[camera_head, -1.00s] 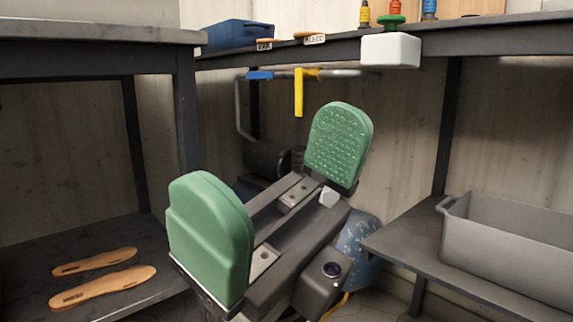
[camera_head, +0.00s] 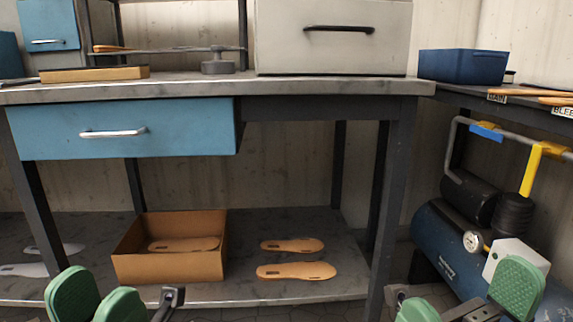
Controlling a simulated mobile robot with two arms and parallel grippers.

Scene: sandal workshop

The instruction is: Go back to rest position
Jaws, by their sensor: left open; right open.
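My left gripper (camera_head: 97,299) shows at the bottom left of the head view. Its two green pads are apart with nothing between them. My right gripper (camera_head: 468,298) shows at the bottom right, its green pads wide apart and empty. Both are low in the picture, cut by its bottom edge.
A workbench (camera_head: 330,88) with a blue drawer (camera_head: 185,128) stands ahead. Its lower shelf (camera_head: 210,291) holds an orange box (camera_head: 168,267) and loose tan soles (camera_head: 297,271). A blue compressor (camera_head: 450,255) stands behind my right gripper. A blue bin (camera_head: 462,66) sits at right.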

